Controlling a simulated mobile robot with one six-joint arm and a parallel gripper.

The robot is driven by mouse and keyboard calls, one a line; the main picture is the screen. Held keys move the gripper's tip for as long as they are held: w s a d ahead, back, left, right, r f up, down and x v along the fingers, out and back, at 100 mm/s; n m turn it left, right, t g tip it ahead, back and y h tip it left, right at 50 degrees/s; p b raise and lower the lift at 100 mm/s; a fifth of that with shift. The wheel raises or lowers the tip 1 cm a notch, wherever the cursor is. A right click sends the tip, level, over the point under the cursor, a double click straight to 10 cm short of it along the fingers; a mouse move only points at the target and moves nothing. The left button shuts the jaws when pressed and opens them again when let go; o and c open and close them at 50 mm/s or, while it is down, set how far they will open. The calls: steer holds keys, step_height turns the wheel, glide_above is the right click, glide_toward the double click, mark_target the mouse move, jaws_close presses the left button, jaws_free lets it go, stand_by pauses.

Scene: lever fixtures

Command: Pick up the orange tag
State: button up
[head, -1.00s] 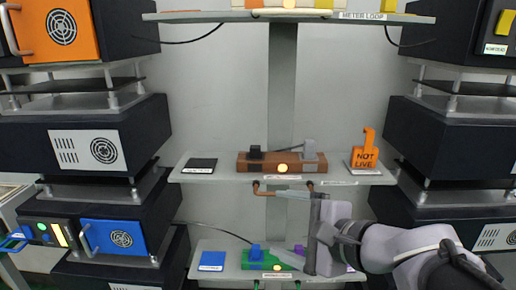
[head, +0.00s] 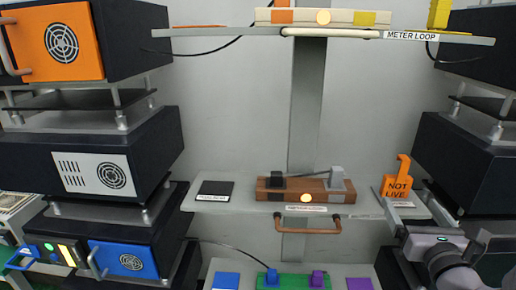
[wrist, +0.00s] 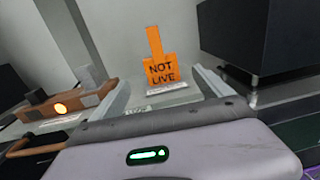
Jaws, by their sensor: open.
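The orange tag (head: 398,187) reads "NOT LIVE" and stands upright at the right end of the middle shelf (head: 240,205), with a narrow hooked strip rising from its top. In the wrist view the tag (wrist: 161,73) stands ahead, between the lines of the two fingers. My gripper (head: 408,203) is open and empty, just in front of the tag and low against it. Its fingers also show in the wrist view (wrist: 160,88), one on each side of the tag's base. I see no contact with the tag.
A brown lever fixture (head: 306,189) with a lit orange lamp and a black plate (head: 215,189) share the shelf. A copper-coloured handle (head: 308,224) hangs below its front edge. A dark cabinet (head: 470,150) stands close right of the tag.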

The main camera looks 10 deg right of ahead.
mark_target(396, 186)
steer(key=b+x, duration=0.1)
steer(key=x, duration=0.6)
steer(key=shift+w+f, duration=0.15)
steer(key=shift+w, duration=0.25)
steer(key=x, duration=0.6)
steer(key=shift+s+d, duration=0.1)
steer(key=shift+d, duration=0.05)
steer(key=shift+s, duration=0.1)
steer(key=shift+c, duration=1.3)
steer(key=c, duration=1.2)
